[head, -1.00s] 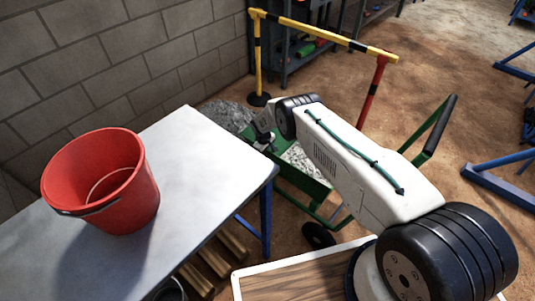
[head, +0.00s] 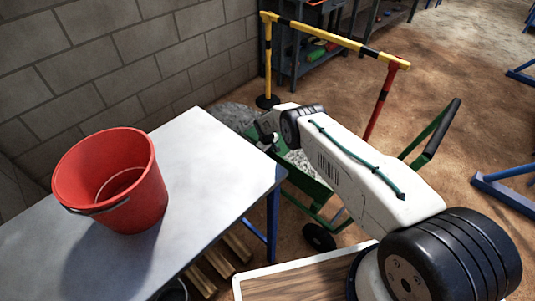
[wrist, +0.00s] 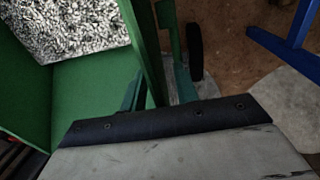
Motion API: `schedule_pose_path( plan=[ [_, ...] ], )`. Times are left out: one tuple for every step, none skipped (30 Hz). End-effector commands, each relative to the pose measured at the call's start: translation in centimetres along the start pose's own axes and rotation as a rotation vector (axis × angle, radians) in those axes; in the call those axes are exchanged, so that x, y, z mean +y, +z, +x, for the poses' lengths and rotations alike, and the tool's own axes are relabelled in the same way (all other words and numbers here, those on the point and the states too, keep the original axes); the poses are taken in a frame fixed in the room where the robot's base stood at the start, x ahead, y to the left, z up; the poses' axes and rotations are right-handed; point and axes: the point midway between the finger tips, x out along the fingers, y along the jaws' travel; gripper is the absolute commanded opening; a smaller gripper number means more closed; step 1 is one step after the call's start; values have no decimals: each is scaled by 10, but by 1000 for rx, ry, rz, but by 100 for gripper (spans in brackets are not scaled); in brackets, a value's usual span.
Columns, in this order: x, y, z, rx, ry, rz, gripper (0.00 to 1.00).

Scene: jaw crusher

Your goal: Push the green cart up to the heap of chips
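The green cart (head: 305,186) stands on the floor just beyond the white table's right corner, with grey chips in its tray. Its handle rises to the right and one black wheel shows. The wrist view shows the tray (wrist: 85,95) close up. The heap of grey chips (head: 232,114) lies by the wall, beyond the table and left of the cart; the table partly hides it. My gripper (head: 268,141) is at the tray's far left end, close to its green edge. I cannot tell whether it touches. Its fingertips are not clear in either view.
The white table (head: 205,165) with a red bucket (head: 112,185) fills the left, with a blue leg near the cart. A yellow-black barrier (head: 330,38) with a red post stands behind the cart. Blue trestle legs (head: 505,192) stand right. Brown floor is open between.

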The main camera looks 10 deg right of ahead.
Motion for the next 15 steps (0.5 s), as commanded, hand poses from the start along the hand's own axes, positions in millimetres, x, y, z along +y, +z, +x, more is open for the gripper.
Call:
schedule_pose_path(
  plan=[
    [0,0,0,0,0,0,30],
    [0,0,0,0,1,0,30],
    [0,0,-1,1,1,-1,30],
    [0,-1,-2,1,1,-1,30],
    [0,-1,-4,1,1,-1,30],
    [0,-1,-6,1,1,-2,30],
    [0,-2,-9,1,1,-2,30],
    [0,-2,-12,1,1,-2,30],
    [0,-2,-17,2,2,-3,30],
    [-1,-2,-21,2,2,-3,30],
    [-1,-2,-25,2,2,-3,30],
    [-1,-2,-31,1,1,-3,30],
    [-1,-2,-36,1,2,-3,30],
    [-1,-2,-40,1,1,-3,30],
    [-2,-2,-47,2,1,-3,30]
  ],
)
